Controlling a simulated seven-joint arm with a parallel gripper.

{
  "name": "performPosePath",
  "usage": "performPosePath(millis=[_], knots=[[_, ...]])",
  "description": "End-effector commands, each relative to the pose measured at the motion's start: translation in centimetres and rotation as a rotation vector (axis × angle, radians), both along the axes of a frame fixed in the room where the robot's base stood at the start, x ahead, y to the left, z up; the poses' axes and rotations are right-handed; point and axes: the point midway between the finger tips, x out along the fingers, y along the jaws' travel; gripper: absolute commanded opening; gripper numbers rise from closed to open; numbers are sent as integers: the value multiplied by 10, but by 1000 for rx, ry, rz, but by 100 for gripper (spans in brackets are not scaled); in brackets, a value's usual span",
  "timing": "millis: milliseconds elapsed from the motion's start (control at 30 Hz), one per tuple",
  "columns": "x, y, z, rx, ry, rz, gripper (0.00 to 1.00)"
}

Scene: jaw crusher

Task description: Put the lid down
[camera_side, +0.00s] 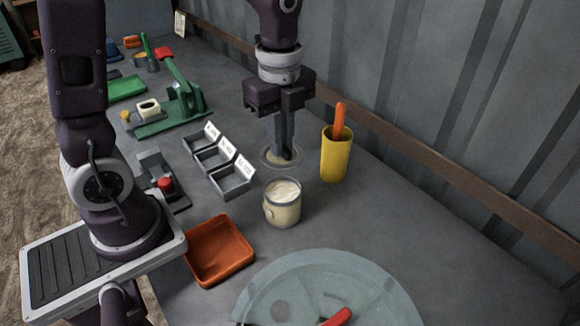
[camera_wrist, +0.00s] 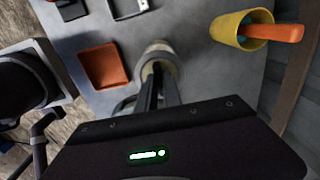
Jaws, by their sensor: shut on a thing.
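The lid (camera_side: 268,160) is a clear round disc with a pale rim, in the side view just behind the open jar (camera_side: 283,205). My gripper (camera_side: 286,156) points down, with its fingers shut on the lid near its middle. The lid looks roughly level and close to the table; I cannot tell if it touches it. The jar stands upright with pale cream contents and no lid on it. In the wrist view the fingers (camera_wrist: 155,78) hide part of the jar (camera_wrist: 160,50), and the lid is hard to make out.
A yellow cup (camera_side: 334,160) with an orange-handled tool stands to the right, near the wall. An orange tray (camera_side: 219,250) lies front left. Grey labelled bins (camera_side: 231,184) and a green press (camera_side: 180,100) are left. A large glassy disc (camera_side: 330,290) lies in front.

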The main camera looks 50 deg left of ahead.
Motion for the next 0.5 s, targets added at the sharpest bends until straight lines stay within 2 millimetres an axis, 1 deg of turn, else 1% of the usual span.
performPosePath(millis=[33,133,167,233,267,367,400,467,500], knots=[[0,0,5,0,-1,0,0],[2,-1,9,0,0,-1,0],[5,-2,8,-1,1,-2,0],[17,-9,4,-1,4,-5,0],[26,-13,2,-1,3,-6,0],[60,-35,-12,-2,4,-10,0],[73,-45,-19,-2,5,-11,0],[93,-62,-32,-1,5,-11,0],[104,-74,-41,-1,6,-11,0]])
